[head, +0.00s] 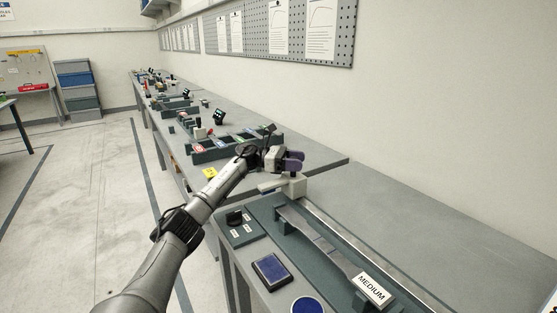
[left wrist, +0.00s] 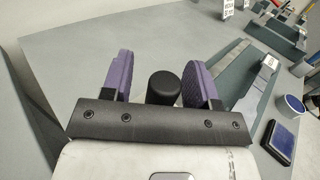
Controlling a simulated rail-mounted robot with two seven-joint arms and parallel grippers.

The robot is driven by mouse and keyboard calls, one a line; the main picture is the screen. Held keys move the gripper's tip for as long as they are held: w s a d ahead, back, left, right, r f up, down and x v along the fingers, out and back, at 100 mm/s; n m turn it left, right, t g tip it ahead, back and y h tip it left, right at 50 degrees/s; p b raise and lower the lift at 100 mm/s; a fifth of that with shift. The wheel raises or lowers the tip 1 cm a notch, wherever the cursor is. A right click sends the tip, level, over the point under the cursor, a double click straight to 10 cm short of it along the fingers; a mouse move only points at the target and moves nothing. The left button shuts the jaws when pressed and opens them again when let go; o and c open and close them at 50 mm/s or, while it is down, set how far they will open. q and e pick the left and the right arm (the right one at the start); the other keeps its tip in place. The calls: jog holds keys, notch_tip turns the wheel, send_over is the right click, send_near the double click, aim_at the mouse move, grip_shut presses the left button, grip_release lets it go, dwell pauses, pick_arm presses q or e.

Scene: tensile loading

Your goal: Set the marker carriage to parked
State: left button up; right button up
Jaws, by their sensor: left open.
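The marker carriage (head: 297,185) is a pale grey block at the far end of the long rail (head: 345,240), beside the dark green base. My left gripper (head: 287,160) is open, with purple finger pads, just above the carriage in the head view. In the left wrist view, a black round knob (left wrist: 163,87) stands between the two spread fingers (left wrist: 160,80), with a gap on the right; contact on the left is unclear. I take it for the carriage's handle; the gripper hides its lower part. My right gripper is not in view.
A metal bar lies along the base beside a MEDIUM label (head: 369,289). A blue ink pad (head: 270,270), a blue round pot (head: 306,305) and a panel with a black knob (head: 235,217) stand nearby. The bench right of the rail (head: 420,220) is clear.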

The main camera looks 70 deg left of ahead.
pick_arm(q)
jog(key=p+v, duration=0.2)
jog(key=v, duration=1.1)
jog(key=shift+a, duration=0.1)
dwell(0.3)
